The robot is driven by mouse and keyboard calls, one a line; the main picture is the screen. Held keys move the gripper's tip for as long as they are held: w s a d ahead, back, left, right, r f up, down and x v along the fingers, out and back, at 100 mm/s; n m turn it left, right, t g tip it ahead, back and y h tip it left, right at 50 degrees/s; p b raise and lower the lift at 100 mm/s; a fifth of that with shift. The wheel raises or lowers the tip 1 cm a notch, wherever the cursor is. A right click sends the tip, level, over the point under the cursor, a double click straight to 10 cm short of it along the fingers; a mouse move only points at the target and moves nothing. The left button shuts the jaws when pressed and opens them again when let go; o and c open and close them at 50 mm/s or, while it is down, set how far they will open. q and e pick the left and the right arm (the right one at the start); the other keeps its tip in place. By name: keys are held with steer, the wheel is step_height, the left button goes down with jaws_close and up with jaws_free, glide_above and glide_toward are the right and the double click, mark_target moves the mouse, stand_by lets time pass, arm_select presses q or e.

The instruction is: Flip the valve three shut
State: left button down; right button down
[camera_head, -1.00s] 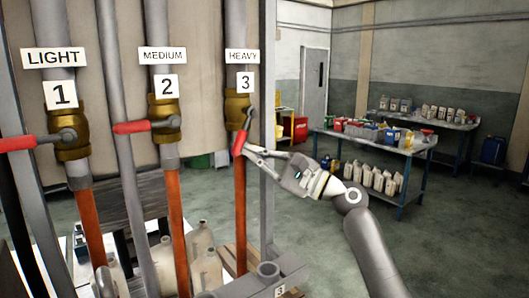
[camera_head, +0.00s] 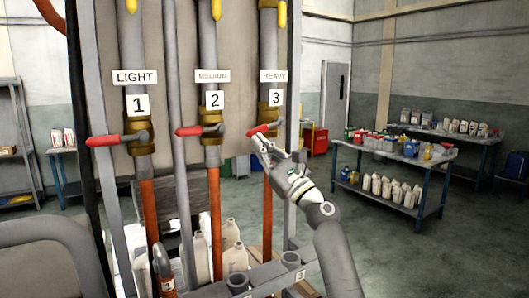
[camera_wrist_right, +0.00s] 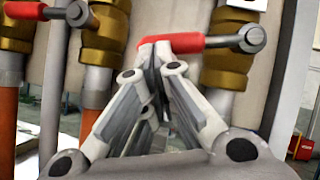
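Valve three is a brass valve (camera_head: 270,113) under the HEAVY label (camera_head: 273,76) and the number 3 plate. Its red handle (camera_head: 260,129) lies roughly level, pointing left across the pipe. In the right wrist view the handle (camera_wrist_right: 190,42) also runs level, from its grey pivot at the right. My right gripper (camera_head: 259,143) is just below and in front of the handle. Its fingertips (camera_wrist_right: 158,52) are together at the handle's lower edge, with nothing seen clasped between them. Whether they touch the handle is unclear. My left gripper is not in view.
Valve one's red handle (camera_head: 104,140) and valve two's red handle (camera_head: 189,131) also point left. A grey upright post (camera_head: 295,60) stands right of pipe three. Jugs (camera_head: 232,258) stand below. A table with bottles (camera_head: 423,172) is at right, beyond open floor.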

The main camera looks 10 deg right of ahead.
steer(key=shift+a+r, duration=0.15)
steer(key=shift+r, duration=0.2)
steer(key=shift+a+r+p, duration=0.15)
steer(key=shift+r+p, duration=0.05)
steer(key=shift+p, duration=0.1)
